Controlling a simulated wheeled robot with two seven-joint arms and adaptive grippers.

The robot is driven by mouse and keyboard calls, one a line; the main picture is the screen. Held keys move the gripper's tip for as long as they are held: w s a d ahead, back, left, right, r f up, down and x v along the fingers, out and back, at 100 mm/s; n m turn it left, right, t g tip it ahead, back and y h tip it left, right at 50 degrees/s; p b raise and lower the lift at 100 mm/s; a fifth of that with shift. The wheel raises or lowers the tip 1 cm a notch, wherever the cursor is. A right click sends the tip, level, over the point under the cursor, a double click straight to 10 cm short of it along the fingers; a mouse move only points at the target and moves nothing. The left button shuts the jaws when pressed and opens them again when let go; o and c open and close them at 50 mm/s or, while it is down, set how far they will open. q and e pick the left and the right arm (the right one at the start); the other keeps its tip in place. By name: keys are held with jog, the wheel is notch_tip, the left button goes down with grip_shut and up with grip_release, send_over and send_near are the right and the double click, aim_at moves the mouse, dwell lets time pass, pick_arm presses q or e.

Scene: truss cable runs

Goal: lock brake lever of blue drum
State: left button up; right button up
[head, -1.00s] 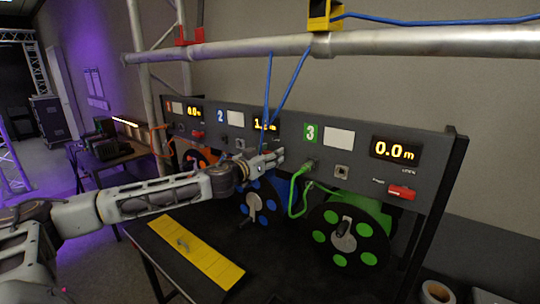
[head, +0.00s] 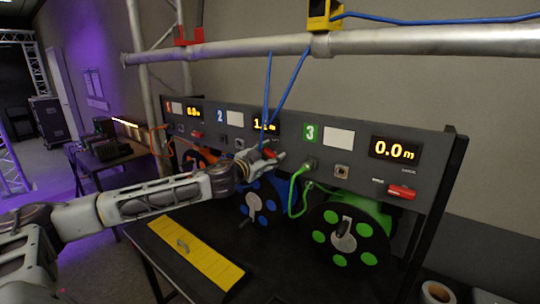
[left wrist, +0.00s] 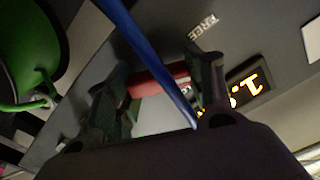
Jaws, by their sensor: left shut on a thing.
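The blue drum (head: 262,207) hangs under panel 2 in the middle of the head view, partly hidden behind my left arm. Its red brake lever (head: 269,152) shows at the fingers of my left gripper (head: 272,160). In the left wrist view the red lever (left wrist: 160,78) lies between the two fingers (left wrist: 160,92), which are shut on it. The word FREE (left wrist: 203,25) reads on the panel beyond the right finger; lettering by the lever is mostly covered. A blue cable crosses in front of the lever in the wrist view (left wrist: 150,55). My right gripper is out of view.
The green drum (head: 343,232) and its green cable (head: 296,192) are close on the right. Blue cable (head: 290,78) hangs from the truss pipe (head: 410,40) above the gripper. A yellow plate (head: 196,254) lies on the black table (head: 300,285).

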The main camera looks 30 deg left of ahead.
pick_arm(q)
jog(key=m+p, duration=0.1)
jog(key=m, duration=0.4)
jog(key=shift+d+m, duration=0.15)
jog(key=shift+m, duration=0.25)
jog(key=m+p, duration=0.1)
jog(key=m, duration=0.3)
jog(key=shift+d, duration=0.1)
jog(key=shift+f+m+p, duration=0.15)
jog(key=shift+m+p, duration=0.45)
jog(key=shift+m, duration=0.9)
jog(key=o, duration=1)
jog(key=shift+o, duration=0.2)
jog(key=shift+s, duration=0.2)
